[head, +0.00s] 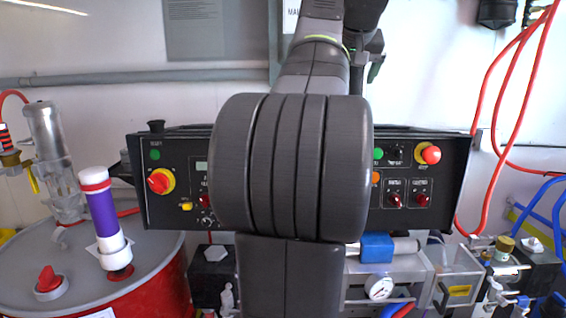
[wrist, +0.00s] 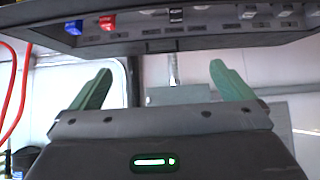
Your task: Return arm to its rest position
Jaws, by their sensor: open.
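My arm rises through the middle of the head view, bent, with its upper end leaving the top edge. It stands in front of the black control panel (head: 300,130) and hides the panel's middle. In the wrist view my gripper (wrist: 160,68) has its two green fingers spread wide, with nothing between them. The gripper's fingers cannot be made out clearly in the head view.
The panel carries a red rotary switch (head: 160,181) and a red button (head: 430,154). A red drum (head: 150,285) with a purple-banded cylinder (head: 104,217) stands at left. Red hoses (head: 488,110) hang at right. A dark panel (wrist: 200,45) spans the top of the wrist view.

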